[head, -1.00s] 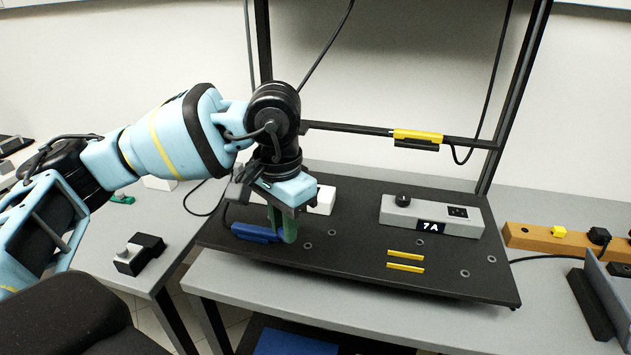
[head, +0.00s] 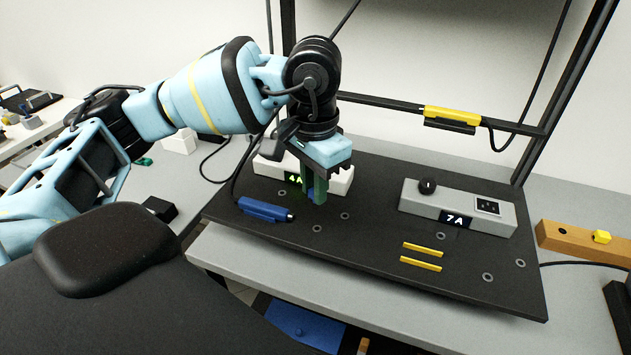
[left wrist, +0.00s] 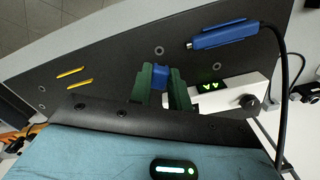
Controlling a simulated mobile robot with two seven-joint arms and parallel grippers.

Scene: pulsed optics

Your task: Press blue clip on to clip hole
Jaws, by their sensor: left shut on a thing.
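My left gripper (head: 314,197) points down over the black board (head: 372,272), its green fingers shut on a small blue clip (head: 310,193). In the left wrist view the blue clip (left wrist: 159,77) sits between the two green fingertips (left wrist: 162,88). A blue pen-like device (head: 266,210) with a black cable lies on the board just left of the gripper; it also shows in the left wrist view (left wrist: 222,33). Small ringed holes dot the board; one clip hole (head: 345,215) is right of the fingers. I cannot tell whether the clip touches the board. My right gripper is not seen.
A white box marked 4A (head: 338,180) stands close behind the fingers. A grey box marked 7A (head: 458,208) is on the right, with two yellow strips (head: 421,257) in front. A yellow device (head: 452,116) hangs on the crossbar. The board's front middle is clear.

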